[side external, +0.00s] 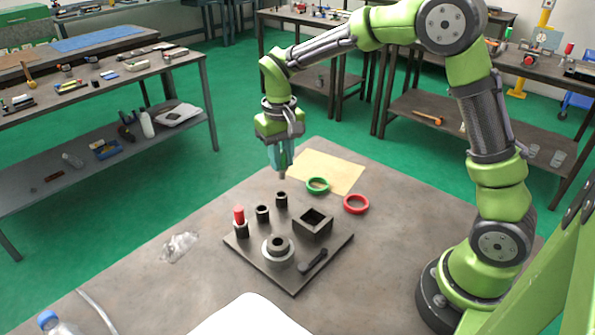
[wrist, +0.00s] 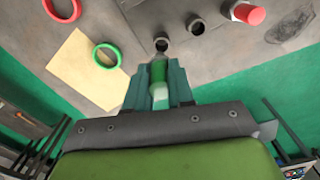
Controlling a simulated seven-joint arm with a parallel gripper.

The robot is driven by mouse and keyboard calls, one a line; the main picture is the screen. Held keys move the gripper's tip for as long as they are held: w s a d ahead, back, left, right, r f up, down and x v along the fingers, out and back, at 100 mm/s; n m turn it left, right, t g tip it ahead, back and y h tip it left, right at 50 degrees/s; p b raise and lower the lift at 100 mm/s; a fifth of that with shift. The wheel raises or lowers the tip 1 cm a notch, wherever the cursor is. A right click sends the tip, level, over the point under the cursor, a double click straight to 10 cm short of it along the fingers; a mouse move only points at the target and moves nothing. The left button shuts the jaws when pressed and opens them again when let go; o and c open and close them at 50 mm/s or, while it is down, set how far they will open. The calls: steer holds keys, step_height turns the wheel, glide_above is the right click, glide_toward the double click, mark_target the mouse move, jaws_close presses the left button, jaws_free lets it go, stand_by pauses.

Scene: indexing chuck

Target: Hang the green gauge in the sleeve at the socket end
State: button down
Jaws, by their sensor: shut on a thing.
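My gripper (side external: 281,157) is shut on the green gauge (wrist: 158,72), which points down from between the fingers. In the side view the fingers mostly hide the gauge, and only its grey tip shows below them. The tip is above the far sleeve (side external: 281,199) of a row of three dark sleeves, with a small gap. In the wrist view the tip overlaps that sleeve's mouth (wrist: 161,41); I cannot tell exact alignment. The middle sleeve (side external: 263,214) is empty. A red gauge (side external: 239,215) stands upright in the near-left sleeve (side external: 242,230).
The dark plate (side external: 293,281) also carries a square socket box (side external: 313,224), a round chuck (side external: 278,249) and a black lever (side external: 313,262). Green ring (side external: 317,186) and red ring (side external: 356,204) lie behind and right, near a tan sheet (side external: 335,171).

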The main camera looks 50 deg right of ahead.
mark_target(280, 177)
steer(key=shift+w+d+r+n, duration=0.1)
steer(key=shift+w+r+n, duration=0.2)
steer(key=shift+w, duration=0.05)
steer(key=shift+f, duration=0.1)
steer(key=shift+f, duration=2.6)
steer(key=shift+f, duration=1.55)
steer(key=c, duration=0.9)
jaws_free()
step_height(280, 177, up, 17)
steer(key=shift+f, duration=0.1)
